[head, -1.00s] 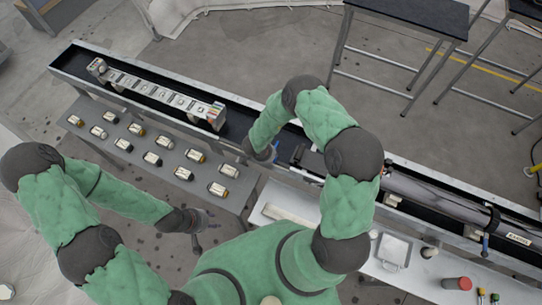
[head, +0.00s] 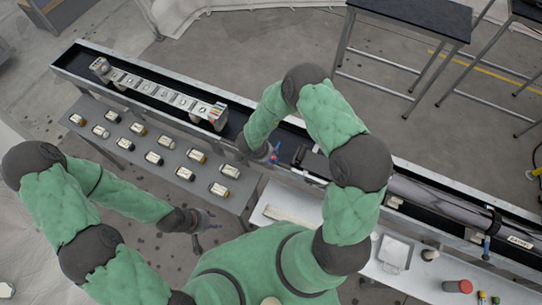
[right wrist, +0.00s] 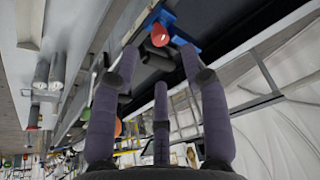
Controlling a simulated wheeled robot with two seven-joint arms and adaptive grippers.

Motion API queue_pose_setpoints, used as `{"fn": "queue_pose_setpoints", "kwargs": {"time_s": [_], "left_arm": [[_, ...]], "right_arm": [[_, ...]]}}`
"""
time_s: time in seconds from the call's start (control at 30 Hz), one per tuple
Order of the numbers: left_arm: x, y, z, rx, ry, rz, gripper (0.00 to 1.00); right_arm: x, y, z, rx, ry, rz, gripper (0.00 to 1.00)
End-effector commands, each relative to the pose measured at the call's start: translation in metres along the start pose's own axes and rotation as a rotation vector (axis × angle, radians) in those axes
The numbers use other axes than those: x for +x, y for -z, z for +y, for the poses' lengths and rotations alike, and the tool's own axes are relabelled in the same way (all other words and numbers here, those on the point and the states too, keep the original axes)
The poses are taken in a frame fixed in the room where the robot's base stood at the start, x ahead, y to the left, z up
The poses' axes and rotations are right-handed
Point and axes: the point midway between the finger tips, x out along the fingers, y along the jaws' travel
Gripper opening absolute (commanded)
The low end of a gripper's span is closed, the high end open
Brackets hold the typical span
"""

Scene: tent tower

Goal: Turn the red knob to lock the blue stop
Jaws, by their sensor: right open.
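The red knob (right wrist: 160,36) shows near the top of the right wrist view, against the blue stop (right wrist: 186,36). In the head view the red knob (head: 275,147) and blue stop (head: 273,157) are small, at the near side of the long black channel. My right gripper (right wrist: 160,62) is open, its dark fingers spread and pointing at the knob, with nothing between them. In the head view the right gripper (head: 258,151) is just left of the knob and partly hidden by the arm. My left gripper (head: 206,219) hangs low at left, apart from the stop; its fingers are too small to judge.
A metal rail with labelled blocks (head: 165,91) lies in the channel at left. A grey shelf (head: 133,164) holds several small capped cylinders. A white bench (head: 408,280) with a red-topped cylinder (head: 458,286) is at lower right.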

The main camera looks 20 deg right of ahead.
Motion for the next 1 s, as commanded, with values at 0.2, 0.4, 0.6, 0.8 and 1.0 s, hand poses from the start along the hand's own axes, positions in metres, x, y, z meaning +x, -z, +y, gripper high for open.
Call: {"fn": "queue_pose_setpoints", "kwargs": {"time_s": [0.2,0.4,0.6,0.8,1.0], "left_arm": [[0.0,0.0,0.0,0.0,0.0,0.0,0.4],[0.0,0.0,0.0,0.0,0.0,0.0,0.4],[0.0,0.0,0.0,0.0,0.0,0.0,0.4],[0.0,0.0,0.0,0.0,0.0,0.0,0.4],[0.011,0.0,-0.004,0.0,0.0,0.0,0.4]], "right_arm": [[-0.039,0.0,-0.002,0.0,0.003,0.001,0.46],[-0.056,0.0,-0.001,0.0,0.001,0.001,0.46],[-0.059,0.0,-0.001,0.0,0.0,0.001,0.46],[-0.058,0.0,-0.002,0.001,0.004,0.0,0.46],[-0.054,0.001,-0.034,0.021,0.132,-0.032,0.46]]}}
